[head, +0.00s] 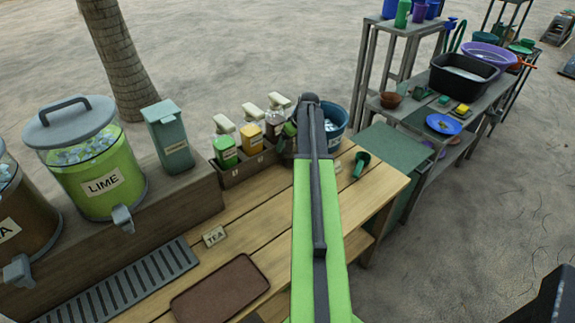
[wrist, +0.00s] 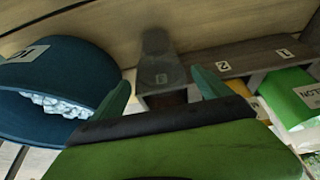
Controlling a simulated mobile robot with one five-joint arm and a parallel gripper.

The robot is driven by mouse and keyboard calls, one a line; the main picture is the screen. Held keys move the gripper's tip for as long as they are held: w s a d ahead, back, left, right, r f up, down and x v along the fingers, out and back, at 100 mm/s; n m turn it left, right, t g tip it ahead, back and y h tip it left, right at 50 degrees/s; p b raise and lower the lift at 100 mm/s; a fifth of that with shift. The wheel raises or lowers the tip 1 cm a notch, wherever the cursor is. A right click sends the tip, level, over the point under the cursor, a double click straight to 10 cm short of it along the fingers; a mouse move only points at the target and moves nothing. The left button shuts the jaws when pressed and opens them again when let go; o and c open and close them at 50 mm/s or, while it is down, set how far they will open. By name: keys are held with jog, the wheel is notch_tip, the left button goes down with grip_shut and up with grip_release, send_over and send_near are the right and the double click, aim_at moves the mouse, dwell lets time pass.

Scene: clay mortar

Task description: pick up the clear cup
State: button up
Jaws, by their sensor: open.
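A smoky see-through cup shape (wrist: 158,55) stands in the upper middle of the wrist view, against the wood and the end of a numbered wooden rack (wrist: 245,60). My gripper (wrist: 161,82) is open, its two green fingers apart on either side of the cup's lower part in the picture. I cannot tell whether either finger touches it. Nothing is clearly held. In the head view my arm reaches over the counter and its end hides the cup.
A blue ice bucket (head: 337,122) stands close to my gripper, large at left in the wrist view (wrist: 40,105). Several bottles (head: 250,137) stand in the rack on the other side. A green scoop (head: 361,160), brown tray (head: 220,290) and lime dispenser (head: 90,160) are on the counter.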

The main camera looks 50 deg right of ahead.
jog(key=b+x, duration=0.5)
jog(key=shift+a+f, duration=0.1)
jog(key=shift+f, duration=0.1)
jog(key=shift+r, duration=0.2)
jog(key=c, duration=1.6)
notch_tip(320, 180, up, 8)
jog(key=p, duration=0.8)
jog(key=s, duration=0.6)
jog(key=s+a, duration=0.1)
jog(key=s, duration=0.6)
jog(key=s+a+f, duration=0.1)
jog(key=s, duration=0.6)
jog(key=shift+b, duration=0.35)
jog(key=shift+a, duration=0.1)
